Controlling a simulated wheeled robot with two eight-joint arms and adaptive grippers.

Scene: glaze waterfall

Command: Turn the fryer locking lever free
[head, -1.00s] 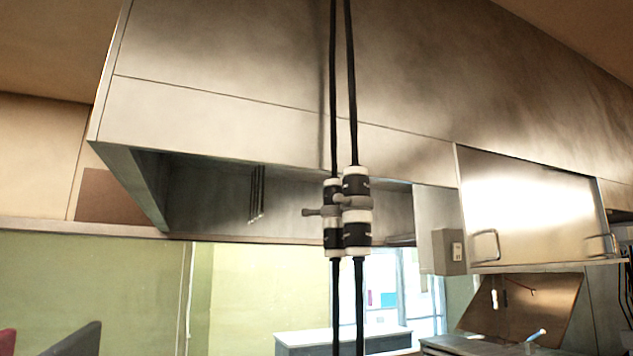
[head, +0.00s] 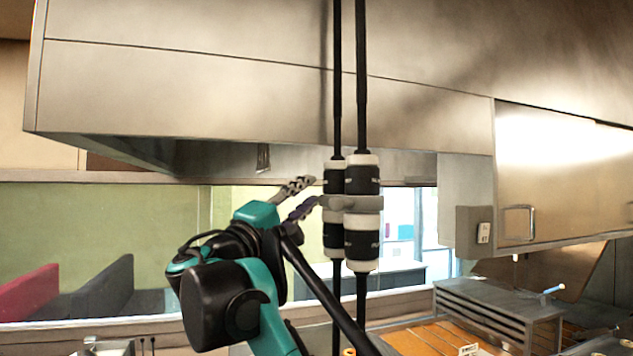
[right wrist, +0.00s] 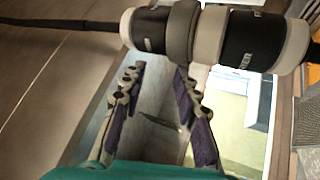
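Two black hoses hang side by side with black-and-white couplings. The nearer coupling (head: 361,240) has a grey collar, the locking lever (head: 352,203), around its middle; the lever's handle is partly hidden. My right gripper (head: 303,198) is just left of the couplings at lever height. Its fingers are apart with nothing visibly held between them (right wrist: 160,72). One fingertip is close to the collar; I cannot tell whether it touches. My left gripper is not in view.
A large steel hood (head: 270,95) spans above and behind the hoses. A steel panel with a handle (head: 517,222) and a grey outlet box (head: 473,232) are at right. A steel counter unit (head: 497,305) stands below right. The space left of my right arm looks free.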

